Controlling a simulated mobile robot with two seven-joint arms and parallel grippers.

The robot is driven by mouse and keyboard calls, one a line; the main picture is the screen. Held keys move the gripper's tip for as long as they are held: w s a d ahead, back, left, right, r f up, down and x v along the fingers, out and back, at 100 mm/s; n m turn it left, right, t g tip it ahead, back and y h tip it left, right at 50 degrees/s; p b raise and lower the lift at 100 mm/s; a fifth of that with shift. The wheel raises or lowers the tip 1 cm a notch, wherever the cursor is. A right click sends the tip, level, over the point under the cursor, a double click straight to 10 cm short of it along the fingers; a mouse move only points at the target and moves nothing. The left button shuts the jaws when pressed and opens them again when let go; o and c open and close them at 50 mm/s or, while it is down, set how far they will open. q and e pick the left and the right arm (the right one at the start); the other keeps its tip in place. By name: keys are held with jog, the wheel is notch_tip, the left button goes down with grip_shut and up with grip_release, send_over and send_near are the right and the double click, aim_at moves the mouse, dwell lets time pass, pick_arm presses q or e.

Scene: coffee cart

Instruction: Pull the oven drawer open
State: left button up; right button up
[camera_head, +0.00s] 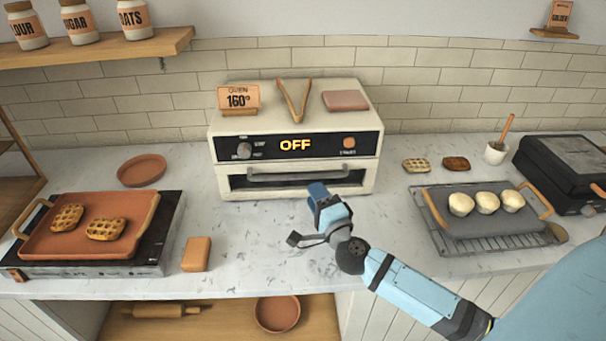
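The oven (360,130) is a cream box against the back tiled wall, with a black panel reading "OFF" (295,145). Its drawer (240,182) is at the bottom of the front, with a long grey bar handle (270,176) across a dark band. The drawer looks shut, its front about flush with the oven. My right gripper (318,190) is in front of the drawer, just below and right of the handle's middle. I cannot tell whether it touches the handle or whether its fingers are apart. My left gripper is not in view.
Tongs (294,100), a temperature sign (239,98) and a pinkish block (345,100) lie on the oven. A hotplate with an orange tray (60,247) stands left, a grey tray with buns (485,226) right. The counter (255,225) before the oven is mostly clear.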

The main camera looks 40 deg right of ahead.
aim_at(303, 176)
jog(key=x, duration=0.7)
jog(key=shift+a, duration=0.1)
grip_shut()
